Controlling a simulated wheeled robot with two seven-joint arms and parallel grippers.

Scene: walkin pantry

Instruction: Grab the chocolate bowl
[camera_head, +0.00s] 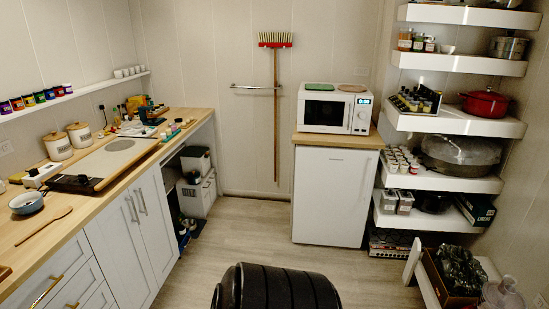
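I cannot make out a chocolate bowl for certain. A small round blue-grey pan or bowl (27,203) with a dark inside sits on the left wooden counter (95,195). A small white bowl (446,49) stands on an upper right shelf, too small to tell its contents. Neither of my grippers is in view.
Left counter: wooden spoon (44,226), hob (75,184), canisters (57,146). A microwave (335,109) stands above a white fridge (330,196) at the back. Right shelves hold a red pot (485,103) and lidded roaster (461,153). The middle floor (237,228) is clear.

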